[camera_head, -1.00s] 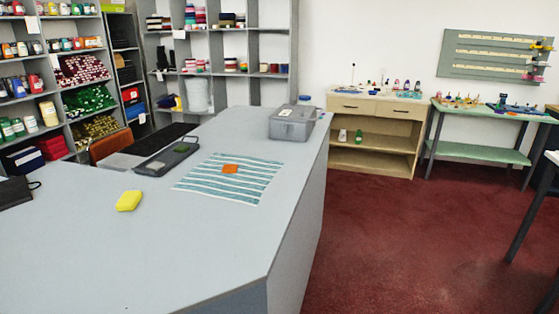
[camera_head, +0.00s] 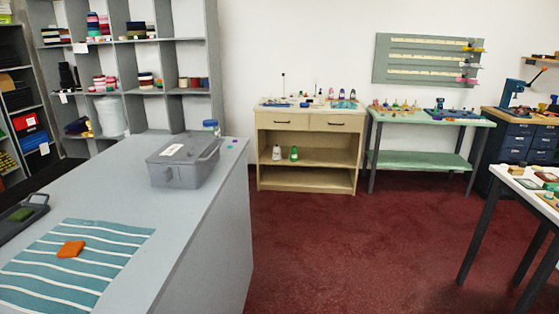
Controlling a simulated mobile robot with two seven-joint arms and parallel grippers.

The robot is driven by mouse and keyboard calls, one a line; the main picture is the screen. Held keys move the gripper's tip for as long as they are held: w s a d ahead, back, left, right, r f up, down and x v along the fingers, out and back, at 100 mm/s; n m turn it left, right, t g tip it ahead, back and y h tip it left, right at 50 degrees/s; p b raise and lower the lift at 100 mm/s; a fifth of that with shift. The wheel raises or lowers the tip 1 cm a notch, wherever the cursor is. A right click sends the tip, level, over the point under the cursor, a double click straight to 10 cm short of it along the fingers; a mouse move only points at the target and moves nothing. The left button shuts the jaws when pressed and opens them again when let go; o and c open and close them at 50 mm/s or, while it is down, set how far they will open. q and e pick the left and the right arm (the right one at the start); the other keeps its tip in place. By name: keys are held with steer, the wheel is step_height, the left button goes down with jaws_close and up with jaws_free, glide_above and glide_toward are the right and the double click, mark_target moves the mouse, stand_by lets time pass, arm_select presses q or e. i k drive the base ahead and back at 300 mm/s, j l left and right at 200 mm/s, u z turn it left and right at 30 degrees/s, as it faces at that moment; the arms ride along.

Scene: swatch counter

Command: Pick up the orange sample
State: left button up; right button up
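The orange sample (camera_head: 71,249) is a small flat orange block. It lies on a teal and white striped cloth (camera_head: 110,260) on the grey counter, at the lower left of the head view. Neither of my grippers shows in this view.
A grey lidded box (camera_head: 184,163) stands on the counter (camera_head: 200,219) beyond the cloth. A dark tray (camera_head: 37,198) with a green piece (camera_head: 20,214) lies at the left edge. Red carpet (camera_head: 340,250) is clear right of the counter. A dark-legged table (camera_head: 487,228) stands at the right.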

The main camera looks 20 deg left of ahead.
mark_target(70, 249)
steer(key=i+l+u, duration=0.15)
steer(key=i+u, duration=0.3)
steer(key=i+l+u, duration=0.25)
steer(key=i+u, duration=0.25)
steer(key=i+l+u, duration=0.25)
steer(key=u, duration=0.15)
steer(key=i+l+u, duration=0.15)
steer(key=l+u, duration=0.25)
steer(key=i+l+u, duration=0.15)
steer(key=l+u, duration=0.3)
steer(key=i+l+u, duration=0.1)
steer(key=l+u, duration=0.3)
steer(key=j, duration=0.1)
